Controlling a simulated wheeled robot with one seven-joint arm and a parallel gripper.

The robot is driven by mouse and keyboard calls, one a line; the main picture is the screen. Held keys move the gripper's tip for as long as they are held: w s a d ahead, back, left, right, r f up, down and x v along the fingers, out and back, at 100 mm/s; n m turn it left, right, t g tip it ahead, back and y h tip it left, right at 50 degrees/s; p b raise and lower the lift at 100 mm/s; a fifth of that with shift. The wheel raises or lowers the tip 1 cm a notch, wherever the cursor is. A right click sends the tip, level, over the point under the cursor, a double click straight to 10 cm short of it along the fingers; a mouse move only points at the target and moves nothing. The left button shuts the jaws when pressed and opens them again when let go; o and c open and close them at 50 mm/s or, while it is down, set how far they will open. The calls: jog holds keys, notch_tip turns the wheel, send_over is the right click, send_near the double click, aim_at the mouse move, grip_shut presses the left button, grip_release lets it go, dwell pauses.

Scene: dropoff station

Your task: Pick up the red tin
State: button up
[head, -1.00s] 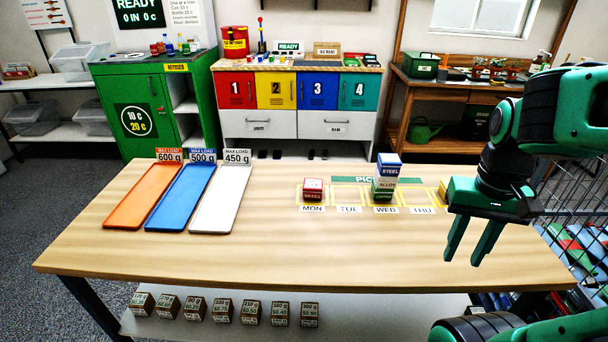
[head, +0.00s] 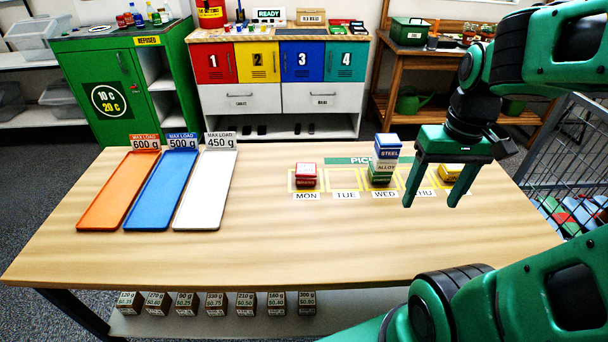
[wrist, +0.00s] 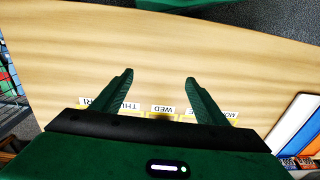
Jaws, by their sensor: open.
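The red tin (head: 306,175) sits on the table in the yellow square above the MON label, at the left end of the marked row. My gripper (head: 430,202) is open and empty above the right part of the row, near the THU label, to the right of the red tin and apart from it. In the wrist view my open gripper (wrist: 160,80) points over bare table, with the WED and THU labels by its fingers. The red tin does not show in the wrist view.
A stack of a blue-white STEEL tin (head: 387,152) on a green-white tin (head: 382,173) stands at WED, between the red tin and my gripper. A yellow tin (head: 452,172) is at the right. Orange (head: 120,190), blue (head: 162,190) and white (head: 206,190) trays lie left. The front table is clear.

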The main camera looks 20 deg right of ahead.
jog(key=w+a+n, duration=0.2)
jog(key=w+n, duration=0.3)
jog(key=w, duration=0.4)
jog(key=n+t+y, duration=0.1)
jog(key=n+y, duration=0.3)
jog(key=n, duration=0.8)
send_near(307, 168)
jog(key=x, duration=0.4)
jog(key=shift+s+f, duration=0.25)
jog(key=shift+f, duration=0.1)
jog(key=shift+w+x, duration=0.15)
jog(key=shift+x, duration=1.4)
jog(key=shift+w+x, duration=0.15)
jog(key=shift+x, duration=1.4)
jog(key=shift+a+r, duration=0.1)
jog(key=shift+c, duration=0.7)
jog(key=c, duration=1.1)
jog(key=shift+r, duration=0.1)
jog(key=shift+c, duration=0.2)
